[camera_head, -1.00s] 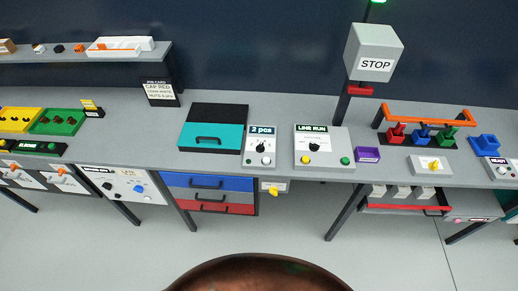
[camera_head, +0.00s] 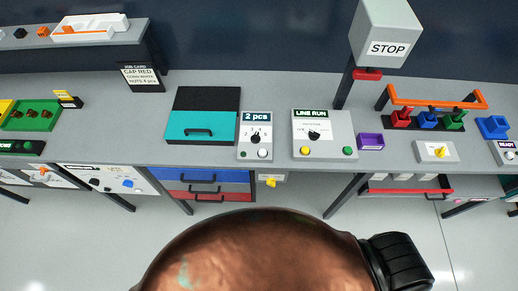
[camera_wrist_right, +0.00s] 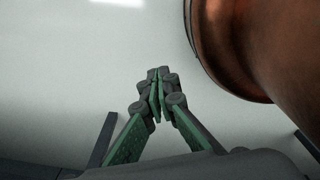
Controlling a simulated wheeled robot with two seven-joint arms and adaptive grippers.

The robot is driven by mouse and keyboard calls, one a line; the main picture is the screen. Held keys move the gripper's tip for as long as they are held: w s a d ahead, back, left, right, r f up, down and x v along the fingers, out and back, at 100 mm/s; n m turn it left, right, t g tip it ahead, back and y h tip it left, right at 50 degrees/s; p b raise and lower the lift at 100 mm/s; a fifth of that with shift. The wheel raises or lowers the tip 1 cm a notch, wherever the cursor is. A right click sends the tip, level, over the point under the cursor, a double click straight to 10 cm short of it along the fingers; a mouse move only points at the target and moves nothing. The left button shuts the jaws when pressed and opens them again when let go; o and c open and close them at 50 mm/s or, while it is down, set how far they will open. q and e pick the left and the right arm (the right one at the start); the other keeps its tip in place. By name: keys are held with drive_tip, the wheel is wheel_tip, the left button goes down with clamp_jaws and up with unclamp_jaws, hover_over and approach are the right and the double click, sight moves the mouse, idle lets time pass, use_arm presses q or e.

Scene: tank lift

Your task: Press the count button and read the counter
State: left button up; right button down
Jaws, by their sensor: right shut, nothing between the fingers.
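The counter panel (camera_head: 255,135) stands on the bench in the head view, right of the teal and black box. Its display (camera_head: 257,117) reads "2 pcs". Below the display are a black knob (camera_head: 256,139) and a white round button (camera_head: 264,153); a dark round spot sits at the panel's lower left. I cannot read which one is the count button. My right gripper (camera_wrist_right: 158,76) is shut and empty in the wrist view, over plain pale floor, away from the panel. My left gripper is in neither view.
Right of the counter stands the "LINE RUN" panel (camera_head: 324,134) with yellow and green buttons. A "STOP" box (camera_head: 388,35) rises behind it. The teal and black box (camera_head: 202,118) is at its left. A large copper-coloured rounded surface (camera_head: 250,255) covers the lower middle.

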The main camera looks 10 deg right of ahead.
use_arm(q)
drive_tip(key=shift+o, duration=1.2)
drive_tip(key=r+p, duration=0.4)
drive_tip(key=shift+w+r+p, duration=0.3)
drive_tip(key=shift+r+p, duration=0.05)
use_arm(e)
drive_tip(key=w+r+t+p, duration=0.3)
drive_tip(key=w+r+p, duration=0.3)
drive_tip(key=w+r, duration=2.15)
drive_tip(key=w+a+r+t+p, duration=0.1)
drive_tip(key=w+a+r+p, duration=0.15)
drive_tip(key=r, duration=0.75)
drive_tip(key=w+a+r+y+p, duration=0.1)
drive_tip(key=w+r+p, duration=0.15)
drive_tip(key=r, duration=0.85)
drive_tip(key=w+a+r+t+p, duration=0.1)
drive_tip(key=w+a+r+p, duration=0.15)
drive_tip(key=r, duration=0.75)
use_arm(q)
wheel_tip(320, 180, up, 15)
drive_tip(key=p, duration=0.1)
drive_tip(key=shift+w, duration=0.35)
use_arm(e)
drive_tip(key=w+a+r+y, duration=0.6)
drive_tip(key=w+a+r, duration=0.6)
drive_tip(key=r, duration=0.1)
drive_tip(key=shift+a, duration=0.15)
